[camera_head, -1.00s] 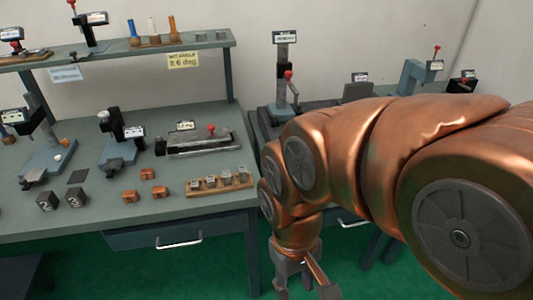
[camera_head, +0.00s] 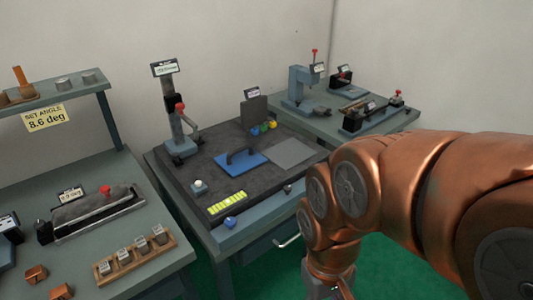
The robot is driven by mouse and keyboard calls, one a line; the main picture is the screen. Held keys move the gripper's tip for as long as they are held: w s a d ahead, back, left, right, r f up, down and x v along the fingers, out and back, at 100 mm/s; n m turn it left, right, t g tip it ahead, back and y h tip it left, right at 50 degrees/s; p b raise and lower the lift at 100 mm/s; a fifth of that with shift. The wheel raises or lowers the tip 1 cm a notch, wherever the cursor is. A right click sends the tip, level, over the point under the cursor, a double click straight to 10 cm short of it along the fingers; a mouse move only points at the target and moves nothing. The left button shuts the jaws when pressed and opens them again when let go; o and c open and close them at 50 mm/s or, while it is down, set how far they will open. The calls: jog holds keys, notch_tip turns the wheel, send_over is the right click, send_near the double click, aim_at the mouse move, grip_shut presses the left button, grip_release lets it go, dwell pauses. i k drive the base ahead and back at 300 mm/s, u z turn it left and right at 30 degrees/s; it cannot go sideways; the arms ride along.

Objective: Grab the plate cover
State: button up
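A flat blue plate with a dark raised handle, which looks like the plate cover (camera_head: 252,161), lies on the dark top of the middle bench. A flat grey square plate (camera_head: 291,154) lies just right of it. My gripper (camera_head: 328,292) is at the bottom edge of the view, in front of the bench and well apart from the blue plate. Only its upper part shows; its fingertips are cut off by the picture edge.
An upright press with a red knob (camera_head: 178,125) stands behind and left of the blue plate. A yellow-green strip (camera_head: 227,203) and a small blue knob (camera_head: 230,222) are near the front edge. Colored balls (camera_head: 263,127) sit by a dark upright block. A left bench holds a wooden block rack (camera_head: 135,257).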

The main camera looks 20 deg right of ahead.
aim_at(238, 161)
jog(key=z, duration=0.45)
jog(key=k, duration=0.55)
jog(key=z, duration=0.55)
jog(key=i, duration=0.6)
jog(key=u, duration=1.1)
jog(key=i, duration=0.7)
jog(key=u, duration=0.75)
